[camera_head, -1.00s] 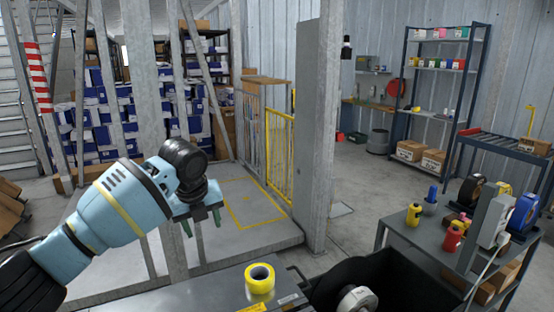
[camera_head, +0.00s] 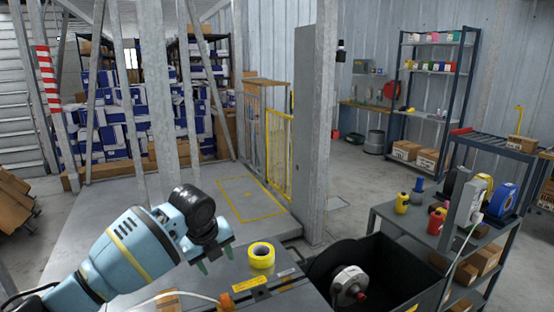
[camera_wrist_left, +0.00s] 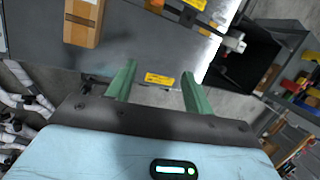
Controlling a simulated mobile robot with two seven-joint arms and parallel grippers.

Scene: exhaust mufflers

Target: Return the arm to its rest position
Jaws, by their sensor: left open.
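My left arm comes in from the lower left in the head view, light blue with a black wrist joint. My left gripper (camera_head: 216,262) hangs over the grey bench top, left of a yellow tape roll (camera_head: 261,255). In the left wrist view, the two green fingers of the gripper (camera_wrist_left: 156,92) are spread apart with nothing between them. Beyond them lies the grey bench surface (camera_wrist_left: 135,38) with a yellow label (camera_wrist_left: 159,79). My right gripper is not in any view.
A black bin (camera_head: 405,262) holding a round metal part (camera_head: 349,285) stands right of the bench. A grey side table (camera_head: 385,211) carries bottles and tape dispensers. A grey post (camera_head: 313,130) rises behind. A brown box (camera_wrist_left: 83,22) shows in the left wrist view. Floor behind is open.

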